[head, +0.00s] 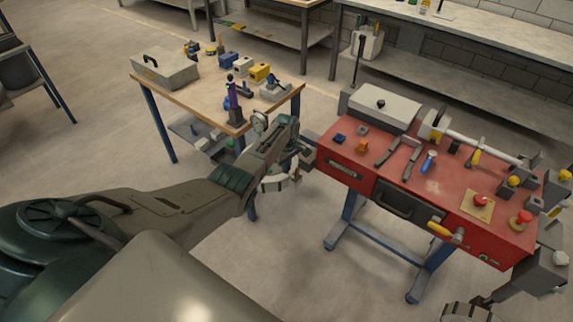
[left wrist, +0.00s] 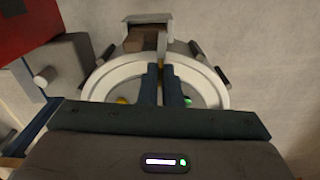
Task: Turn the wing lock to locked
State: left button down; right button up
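The wing lock appears to be the part at the middle of a round white dial (left wrist: 100,88) in the left wrist view. The dial has a yellow spot (left wrist: 122,100) at its left and a green spot (left wrist: 188,101) at its right. My left gripper (left wrist: 164,70) is over the dial's middle, its two dark fingers close together. A thin tan strip (left wrist: 162,46), likely the wing, shows between and beyond the fingertips. The fingers hide most of it. In the head view the left gripper (head: 290,165) is beside the red cart's left end, with the white dial (head: 275,183) below it. My right gripper is not clearly seen.
The red cart (head: 440,185) carries tools, a grey box (head: 380,105) and red buttons. A grey block (left wrist: 68,60) with pegs is beside the dial. A wooden table (head: 205,95) with small parts stands behind my left arm.

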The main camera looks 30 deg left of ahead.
pick_arm(q)
jog(key=shift+w+r+n, duration=0.1)
jog(key=shift+n, duration=0.8)
jog(key=c, duration=1.6)
grip_release()
notch_tip(320, 180, up, 11)
jog(key=shift+f+b, duration=0.15)
jog(key=shift+b, duration=0.25)
